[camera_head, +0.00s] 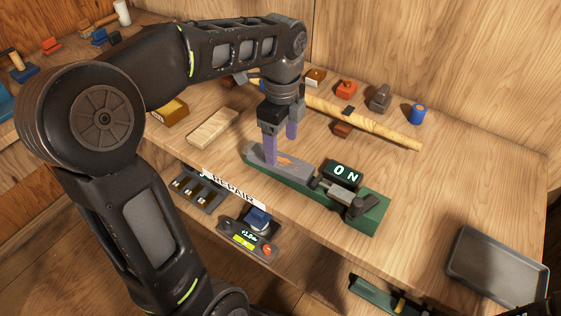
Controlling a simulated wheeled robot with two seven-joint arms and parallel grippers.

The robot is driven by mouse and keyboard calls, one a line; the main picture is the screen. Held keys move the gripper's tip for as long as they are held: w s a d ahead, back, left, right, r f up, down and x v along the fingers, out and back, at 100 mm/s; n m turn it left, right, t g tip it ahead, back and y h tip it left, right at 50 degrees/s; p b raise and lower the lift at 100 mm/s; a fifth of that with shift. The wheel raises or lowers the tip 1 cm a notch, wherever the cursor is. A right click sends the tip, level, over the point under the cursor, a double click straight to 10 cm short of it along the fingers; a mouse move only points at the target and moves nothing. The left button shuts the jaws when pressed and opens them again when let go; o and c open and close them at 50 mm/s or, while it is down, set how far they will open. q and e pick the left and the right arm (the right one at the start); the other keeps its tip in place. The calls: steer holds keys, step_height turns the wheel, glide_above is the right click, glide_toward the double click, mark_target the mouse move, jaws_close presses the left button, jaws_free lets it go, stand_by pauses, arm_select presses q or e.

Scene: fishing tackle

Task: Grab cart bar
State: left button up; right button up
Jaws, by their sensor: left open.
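I cannot make out a cart or a cart bar in the head view. My left gripper (281,147) points down over the table with its two purple fingers apart. It is open and nothing shows between the fingers. Its nearer finger is over the left end of a green and grey bench device (295,174) with an orange mark; I cannot tell whether they touch. A long pale wooden rod (375,124) lies behind the gripper, its left part hidden by my left arm. My right gripper is not in view.
A black "ON" display (343,173) sits by the device. A grey tray (497,264) is at right. Small blocks and a blue cup (417,113) stand at the back. A wooden block (212,129) lies left. A repair label (233,188) marks the front edge.

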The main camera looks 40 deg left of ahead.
mark_target(281, 160)
arm_select(q)
step_height(281, 160, down, 5)
steer(key=shift+a, duration=0.1)
stand_by(0.7)
jaws_close()
stand_by(0.6)
steer(key=shift+r, duration=0.1)
